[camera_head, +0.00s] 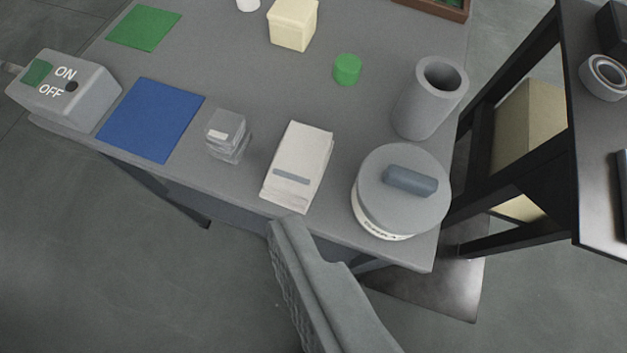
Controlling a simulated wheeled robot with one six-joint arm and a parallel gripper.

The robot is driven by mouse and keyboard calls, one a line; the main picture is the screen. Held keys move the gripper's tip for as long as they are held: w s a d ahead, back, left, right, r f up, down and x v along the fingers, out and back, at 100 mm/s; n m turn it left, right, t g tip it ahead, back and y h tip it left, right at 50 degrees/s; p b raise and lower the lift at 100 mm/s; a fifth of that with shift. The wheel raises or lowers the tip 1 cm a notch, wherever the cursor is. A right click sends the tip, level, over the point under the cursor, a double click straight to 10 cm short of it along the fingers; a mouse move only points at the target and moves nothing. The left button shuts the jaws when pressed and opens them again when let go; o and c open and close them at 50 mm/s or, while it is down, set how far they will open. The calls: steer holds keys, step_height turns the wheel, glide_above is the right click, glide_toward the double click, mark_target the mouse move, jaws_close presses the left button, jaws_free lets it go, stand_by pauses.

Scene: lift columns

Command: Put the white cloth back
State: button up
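A white folded block with a grey band near its lower end, which looks like the white cloth (301,152), lies near the front edge of the grey table (215,50). My gripper (292,228) comes in from the bottom of the view, with its tip just below the cloth's near end in the picture. I cannot tell the height gap between them or whether they touch. The fingers overlap in this view, so their opening is hidden. No held object shows at the tip.
A round grey-lidded container (374,211) stands right of the cloth, and a grey cylinder (418,110) behind it. A small clear box (226,138), a blue square (150,119) and an ON/OFF switch box (82,99) are left. A dark table (592,130) stands right.

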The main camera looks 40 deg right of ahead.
steer(key=s+a+r+n+t, duration=0.2)
steer(key=s+t, duration=0.1)
steer(key=s, duration=0.3)
steer(key=s+a+r+n+t+y, duration=0.1)
steer(key=s+a+r+n+t, duration=0.1)
steer(key=s, duration=0.4)
steer(key=shift+s+a+r+t, duration=0.4)
steer(key=shift+a+t, duration=0.25)
steer(key=shift+t, duration=0.25)
